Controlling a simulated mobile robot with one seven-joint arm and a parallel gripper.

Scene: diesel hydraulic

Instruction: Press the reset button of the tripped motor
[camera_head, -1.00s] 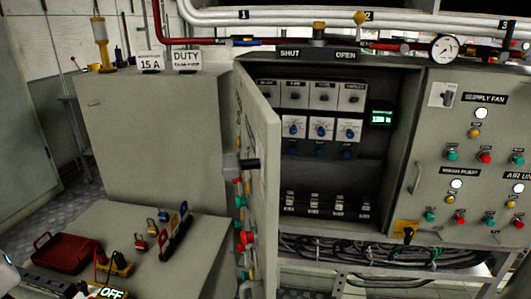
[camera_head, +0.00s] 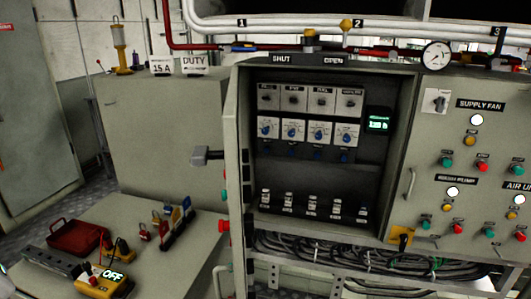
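An open grey cabinet (camera_head: 405,130) stands at the centre. Inside is a top row of rotary switches (camera_head: 293,99). Below it is a row of white overload units (camera_head: 292,130) with blue dials. Small blue buttons (camera_head: 318,153) show dimly under these units. Which motor has tripped cannot be read at this size. A green-lit display (camera_head: 378,124) sits to the right of the units. The cabinet door (camera_head: 237,190) is open, nearly edge-on, with a dark handle (camera_head: 207,155) sticking out to the left. My gripper is not in view.
A control panel (camera_head: 470,150) with buttons is at right. Cables (camera_head: 330,245) hang below. Pipes and a gauge (camera_head: 437,55) run above.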

